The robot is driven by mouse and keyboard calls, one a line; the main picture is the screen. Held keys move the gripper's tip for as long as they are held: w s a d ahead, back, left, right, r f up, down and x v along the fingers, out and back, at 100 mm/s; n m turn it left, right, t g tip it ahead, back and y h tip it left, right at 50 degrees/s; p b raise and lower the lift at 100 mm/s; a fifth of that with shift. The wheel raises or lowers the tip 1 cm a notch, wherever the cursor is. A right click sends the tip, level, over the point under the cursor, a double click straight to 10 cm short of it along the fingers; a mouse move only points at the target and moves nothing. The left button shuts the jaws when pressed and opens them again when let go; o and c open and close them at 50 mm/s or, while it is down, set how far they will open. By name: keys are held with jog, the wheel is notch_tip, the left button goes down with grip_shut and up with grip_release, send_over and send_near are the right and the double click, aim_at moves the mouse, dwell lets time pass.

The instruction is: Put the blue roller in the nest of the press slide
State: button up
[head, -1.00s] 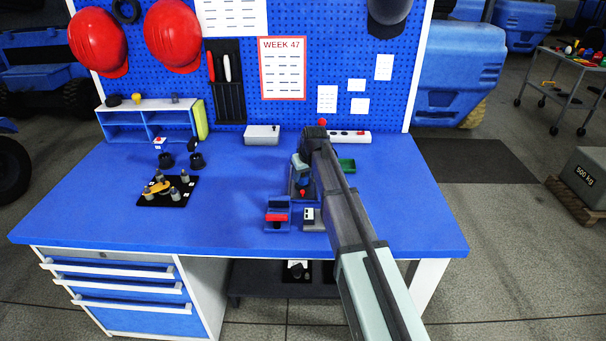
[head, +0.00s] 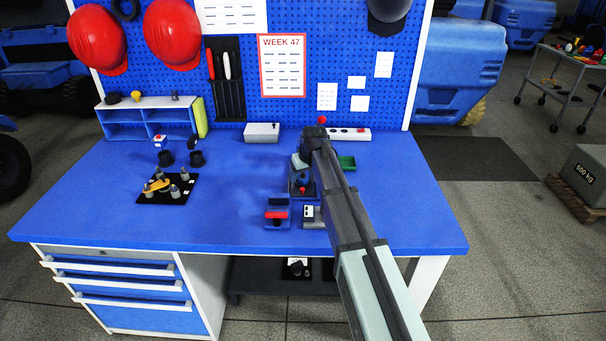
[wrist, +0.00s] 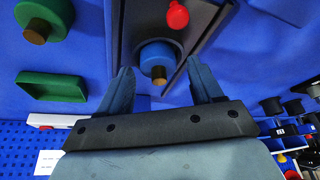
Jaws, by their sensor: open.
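The blue roller (wrist: 158,58), with a brown pin at its end, sits in a dark grey fixture (wrist: 128,22), apparently the press slide with its nest. How deep it sits is hard to tell. A red knob (wrist: 177,15) is beside it. In the head view the roller (head: 303,181) shows just in front of my gripper (head: 299,164). In the wrist view my gripper (wrist: 160,75) is open, with its fingertips apart on either side of the roller and gaps visible to both. My arm hides part of the fixture in the head view.
A blue holder with a red bar (head: 277,214) and a white-panelled block (head: 309,212) stand in front. A black plate with grey posts (head: 168,188) is left; the middle-left table is clear.

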jog(key=shift+r, duration=0.5)
jog(key=v, duration=1.2)
